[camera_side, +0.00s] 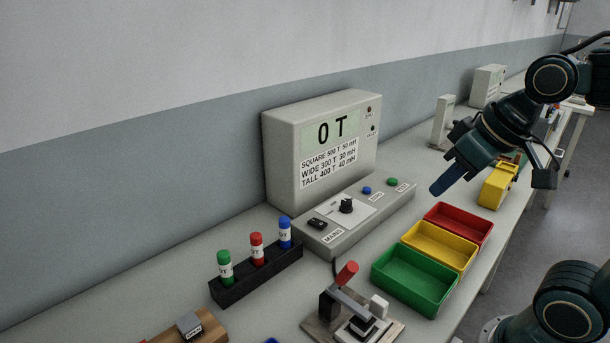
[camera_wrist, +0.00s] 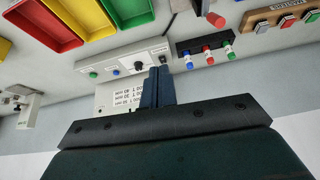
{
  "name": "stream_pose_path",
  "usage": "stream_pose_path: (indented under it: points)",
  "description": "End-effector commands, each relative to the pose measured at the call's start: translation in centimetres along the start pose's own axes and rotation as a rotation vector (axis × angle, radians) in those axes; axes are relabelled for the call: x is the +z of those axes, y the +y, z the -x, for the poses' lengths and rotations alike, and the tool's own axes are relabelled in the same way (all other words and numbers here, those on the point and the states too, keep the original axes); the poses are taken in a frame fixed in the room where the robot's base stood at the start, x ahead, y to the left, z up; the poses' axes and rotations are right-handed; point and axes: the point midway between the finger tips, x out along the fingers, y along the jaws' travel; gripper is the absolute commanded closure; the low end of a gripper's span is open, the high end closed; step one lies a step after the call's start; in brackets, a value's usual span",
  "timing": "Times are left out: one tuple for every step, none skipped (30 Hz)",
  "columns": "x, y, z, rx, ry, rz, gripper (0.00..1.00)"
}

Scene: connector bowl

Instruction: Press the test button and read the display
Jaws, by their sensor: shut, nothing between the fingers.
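The grey tester (camera_side: 283,150) stands against the wall. Its display (camera_side: 333,131) reads "0 T", above a printed list for square, wide and tall. The sloped panel in front carries a green button (camera_side: 392,181), a blue button (camera_side: 367,190), a black knob (camera_side: 346,206) and a mains switch (camera_side: 317,223). The button labels are too small to read surely. My gripper (camera_side: 437,188) is shut and empty, in the air to the right of the panel, apart from both buttons. In the wrist view its fingers (camera_wrist: 158,72) hide part of the tester; the green button (camera_wrist: 93,75) and blue button (camera_wrist: 116,70) show.
Green (camera_side: 408,290), yellow (camera_side: 462,262) and red (camera_side: 473,217) trays stand in a row before the panel. A black rack (camera_side: 255,278) holds green, red and blue labelled pieces. A red-handled lever fixture (camera_side: 347,274) stands in front.

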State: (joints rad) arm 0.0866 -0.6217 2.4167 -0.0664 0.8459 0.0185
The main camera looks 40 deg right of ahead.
Motion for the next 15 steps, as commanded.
stream_pose_path:
  points:
    - [-0.9,0.3,-0.3,0.001,-0.001,-0.014,1.0]
    - [-1.4,0.4,-0.4,0.001,0.0,-0.021,1.0]
    - [-2.1,0.6,-0.7,-0.001,0.001,-0.03,1.0]
    - [-2.7,0.7,-0.8,-0.002,0.004,-0.037,1.0]
    - [-3.3,0.9,-1.0,-0.003,0.005,-0.044,1.0]
    - [-4.0,1.1,-1.2,-0.005,0.006,-0.054,1.0]
    - [-4.5,1.3,-1.4,-0.006,0.009,-0.06,1.0]
    - [-5.0,1.5,-1.6,-0.007,0.01,-0.068,1.0]
    - [-5.7,1.8,-1.9,-0.009,0.013,-0.077,1.0]
    - [-6.3,2.0,-2.1,-0.01,0.014,-0.084,1.0]
    - [-6.8,2.3,-2.4,-0.011,0.016,-0.092,1.0]
    - [-7.5,2.6,-2.6,-0.014,0.02,-0.101,1.0]
    - [-8.0,2.9,-2.9,-0.016,0.02,-0.109,1.0]
    - [-8.4,3.2,-3.2,-0.017,0.022,-0.117,1.0]
    - [-9.1,3.6,-3.5,-0.02,0.026,-0.127,1.0]
